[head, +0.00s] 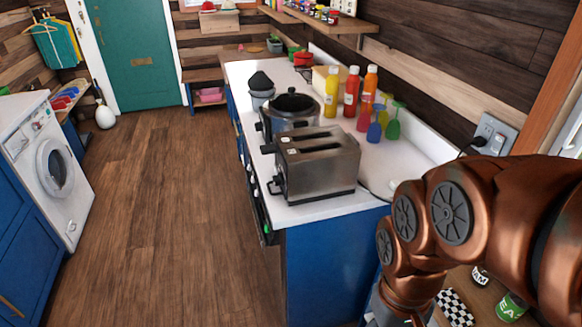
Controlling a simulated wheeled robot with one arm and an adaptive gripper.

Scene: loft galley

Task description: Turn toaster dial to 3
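The silver toaster (330,170) stands upright on the white counter, near its front end. Dark slots show on its top. Dark control parts (276,186) stick out from its left end. They are too small to tell which is the dial or what number it is set to. My copper arm fills the right side of the head view, to the right of the toaster and apart from it in the picture. My gripper is not visible.
A dark-lidded cooker (290,108) stands just behind the toaster. Sauce bottles (351,92) and coloured glasses (376,122) stand along the wall side of the white counter (305,211). A wall socket (493,136) is at right. The wooden floor (165,215) left of the counter is clear.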

